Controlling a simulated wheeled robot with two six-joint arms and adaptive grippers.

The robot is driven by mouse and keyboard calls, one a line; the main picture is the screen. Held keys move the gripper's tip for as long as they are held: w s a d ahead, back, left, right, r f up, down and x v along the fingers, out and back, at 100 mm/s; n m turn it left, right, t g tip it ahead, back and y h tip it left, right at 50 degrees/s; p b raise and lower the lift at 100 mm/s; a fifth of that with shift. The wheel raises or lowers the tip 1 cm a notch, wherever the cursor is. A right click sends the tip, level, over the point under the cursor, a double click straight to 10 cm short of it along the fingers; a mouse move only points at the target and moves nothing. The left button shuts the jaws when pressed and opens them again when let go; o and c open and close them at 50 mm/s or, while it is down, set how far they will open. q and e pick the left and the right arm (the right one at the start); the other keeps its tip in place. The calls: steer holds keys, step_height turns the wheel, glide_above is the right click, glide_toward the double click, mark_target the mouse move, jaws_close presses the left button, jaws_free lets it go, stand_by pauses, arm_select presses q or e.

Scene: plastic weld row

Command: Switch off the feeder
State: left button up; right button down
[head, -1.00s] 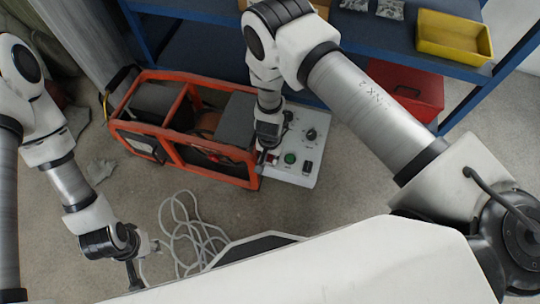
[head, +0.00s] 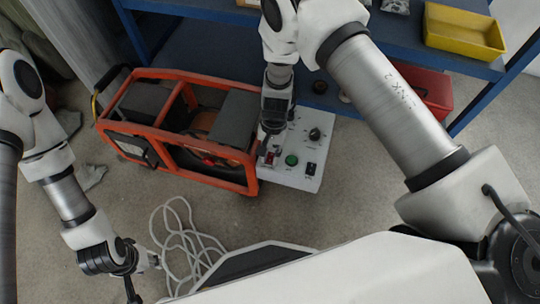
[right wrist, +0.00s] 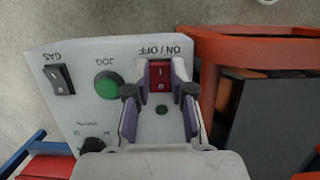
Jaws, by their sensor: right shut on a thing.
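The feeder's light grey control panel (head: 305,150) lies on the floor side of the orange-framed machine (head: 165,150). In the right wrist view the panel (right wrist: 65,105) shows a red switch (right wrist: 160,73) labelled ON / OFF, upside down there. My right gripper (right wrist: 161,85) is shut with its two fingers either side of this red switch; which way the switch is set I cannot tell. In the head view the right gripper (head: 268,150) partly hides it. My left gripper (head: 143,272) hangs low at the left, away from the machine; its fingers are too small to judge.
A green JOG button (right wrist: 109,85), a black GAS switch (right wrist: 58,80) and a black knob (right wrist: 92,145) share the panel. White cable (head: 185,240) lies on the floor. A blue shelf (head: 395,40) with a yellow bin (head: 462,32) and a red box (head: 425,92) stand behind.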

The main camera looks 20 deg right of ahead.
steer(key=c, duration=1)
jaws_free()
steer(key=shift+r, duration=0.1)
steer(key=v, duration=1.2)
